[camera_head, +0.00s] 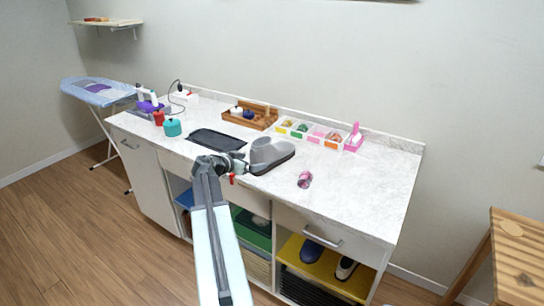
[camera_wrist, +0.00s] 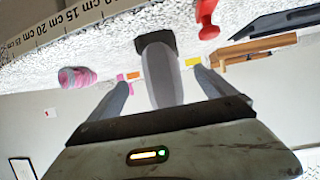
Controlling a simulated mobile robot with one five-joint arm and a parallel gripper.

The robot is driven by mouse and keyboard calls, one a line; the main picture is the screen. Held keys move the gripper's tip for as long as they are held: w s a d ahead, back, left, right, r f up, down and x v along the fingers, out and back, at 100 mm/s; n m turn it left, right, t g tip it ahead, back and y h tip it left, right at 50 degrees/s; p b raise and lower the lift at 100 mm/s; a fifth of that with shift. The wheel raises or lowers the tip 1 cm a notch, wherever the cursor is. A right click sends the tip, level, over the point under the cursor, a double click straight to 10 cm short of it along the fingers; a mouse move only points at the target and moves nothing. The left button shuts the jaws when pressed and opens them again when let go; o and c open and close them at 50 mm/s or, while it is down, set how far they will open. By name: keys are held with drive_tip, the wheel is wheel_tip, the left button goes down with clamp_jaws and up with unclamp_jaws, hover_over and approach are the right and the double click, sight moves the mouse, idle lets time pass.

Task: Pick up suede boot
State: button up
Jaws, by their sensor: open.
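The suede boot (camera_head: 270,152) is grey with a dark sole and stands upright on the white speckled counter (camera_head: 345,195), near its middle. My gripper (camera_head: 241,165) is at the boot's left side in the head view, close to its shaft. In the wrist view, which looks upside down, the boot (camera_wrist: 161,75) shows between the two spread fingers of my gripper (camera_wrist: 162,78). The gripper is open. I cannot tell whether either finger touches the boot.
A black tray (camera_head: 217,140) lies left of the boot. A pink striped roll (camera_head: 305,180) lies to the right. A small red object (camera_wrist: 207,20) is near the gripper. A wooden caddy (camera_head: 250,117) and a sectioned organizer (camera_head: 310,134) stand behind. The counter's right end is clear.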

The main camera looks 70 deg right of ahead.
sight(274, 148)
drive_tip(key=b+x, duration=0.2)
drive_tip(key=x, duration=0.5)
drive_tip(key=shift+s+d+f, duration=0.1)
drive_tip(key=shift+d+f, duration=0.05)
drive_tip(key=shift+d, duration=0.2)
drive_tip(key=shift+a, duration=0.1)
drive_tip(key=c, duration=1.9)
